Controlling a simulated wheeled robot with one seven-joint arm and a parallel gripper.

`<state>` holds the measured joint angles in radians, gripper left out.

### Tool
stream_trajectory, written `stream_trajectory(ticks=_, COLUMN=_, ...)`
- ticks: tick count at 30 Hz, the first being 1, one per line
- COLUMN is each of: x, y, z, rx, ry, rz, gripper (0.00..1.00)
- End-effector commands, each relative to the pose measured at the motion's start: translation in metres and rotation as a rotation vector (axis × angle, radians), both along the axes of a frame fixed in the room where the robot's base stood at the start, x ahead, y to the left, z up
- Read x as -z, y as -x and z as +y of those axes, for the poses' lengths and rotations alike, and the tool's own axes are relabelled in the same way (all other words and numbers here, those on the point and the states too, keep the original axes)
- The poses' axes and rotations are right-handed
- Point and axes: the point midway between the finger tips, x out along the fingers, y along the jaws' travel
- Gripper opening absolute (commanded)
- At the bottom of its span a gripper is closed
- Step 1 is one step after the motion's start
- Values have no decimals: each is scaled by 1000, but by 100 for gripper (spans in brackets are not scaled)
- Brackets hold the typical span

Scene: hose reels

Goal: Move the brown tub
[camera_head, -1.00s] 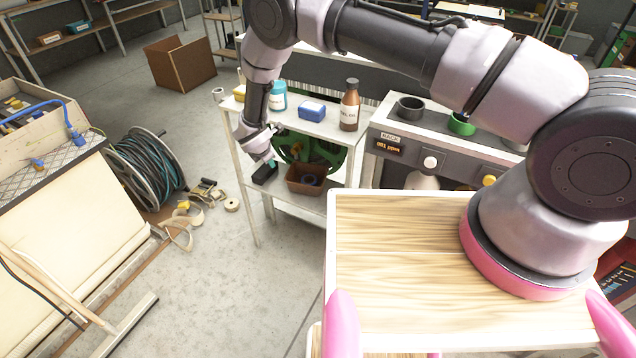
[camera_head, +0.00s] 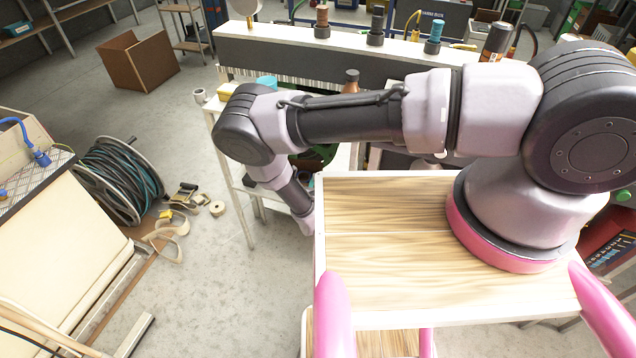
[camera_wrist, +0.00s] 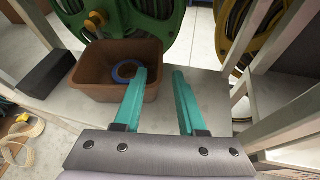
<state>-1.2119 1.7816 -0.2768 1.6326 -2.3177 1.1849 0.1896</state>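The brown tub (camera_wrist: 100,85) stands upright on a grey lower shelf in the wrist view, with a blue ring (camera_wrist: 126,71) inside. My gripper (camera_wrist: 159,75) is open, with two teal fingers apart and nothing between them but shelf and a bit of the tub's right edge. The left finger overlaps the tub's right side in the picture; the right finger is to the right of the tub. I cannot tell whether either finger touches it.
Green (camera_wrist: 140,20) and yellow (camera_wrist: 262,35) reels stand behind the tub. A black box (camera_wrist: 45,78) is left of it. White shelf posts (camera_wrist: 255,50) rise at the right.

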Motion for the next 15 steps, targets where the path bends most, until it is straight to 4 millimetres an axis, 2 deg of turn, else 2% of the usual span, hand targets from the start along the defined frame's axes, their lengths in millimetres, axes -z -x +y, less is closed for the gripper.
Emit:
stream_trajectory(ticks=7, x=6, y=-14, z=-2, rx=4, ry=-1, rz=0, gripper=40)
stream_trajectory(ticks=15, x=24, y=-59, z=-6, rx=4, ry=-3, rz=0, gripper=40)
